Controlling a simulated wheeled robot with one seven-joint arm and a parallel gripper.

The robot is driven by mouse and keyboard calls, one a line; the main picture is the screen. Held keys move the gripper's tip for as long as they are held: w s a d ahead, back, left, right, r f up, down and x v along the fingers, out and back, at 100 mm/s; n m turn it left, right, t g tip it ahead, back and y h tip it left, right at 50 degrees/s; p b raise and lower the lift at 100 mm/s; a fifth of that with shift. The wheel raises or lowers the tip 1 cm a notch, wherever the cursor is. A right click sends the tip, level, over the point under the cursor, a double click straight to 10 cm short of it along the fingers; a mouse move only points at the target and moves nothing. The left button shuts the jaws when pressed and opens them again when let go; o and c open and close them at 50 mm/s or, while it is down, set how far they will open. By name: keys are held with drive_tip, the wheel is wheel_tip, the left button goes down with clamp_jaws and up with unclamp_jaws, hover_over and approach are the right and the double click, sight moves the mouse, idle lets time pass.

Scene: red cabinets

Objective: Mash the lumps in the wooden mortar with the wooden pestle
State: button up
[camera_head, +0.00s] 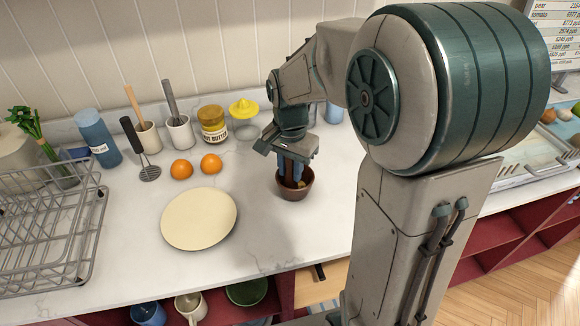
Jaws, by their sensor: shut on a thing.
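The wooden mortar (294,192) is a small brown bowl on the white counter, near the middle of the view. A yellowish lump (301,184) shows inside it; the rest of its inside is hidden. My gripper (293,172) points down right over the mortar, with its fingertips at the mortar's opening. It is shut on a thin brown piece, likely the wooden pestle, which is mostly hidden between the fingers. I cannot tell whether the pestle touches the lumps.
A cream plate (199,219) lies left of the mortar. Two oranges (182,169), a masher (148,172), a peanut butter jar (212,124) and a yellow juicer (244,110) stand behind. A wire dish rack (50,225) fills the left. Clear counter lies around the mortar's front.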

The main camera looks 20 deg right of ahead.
drive_tip(key=shift+f, duration=0.35)
drive_tip(key=shift+s, duration=0.1)
drive_tip(key=shift+s+d, duration=0.1)
drive_tip(key=shift+s, duration=0.1)
drive_tip(key=shift+w, duration=0.1)
drive_tip(key=shift+w, duration=0.1)
drive_tip(key=shift+w+a, duration=0.3)
drive_tip(key=shift+s+d+r, duration=0.15)
drive_tip(key=shift+s, duration=0.05)
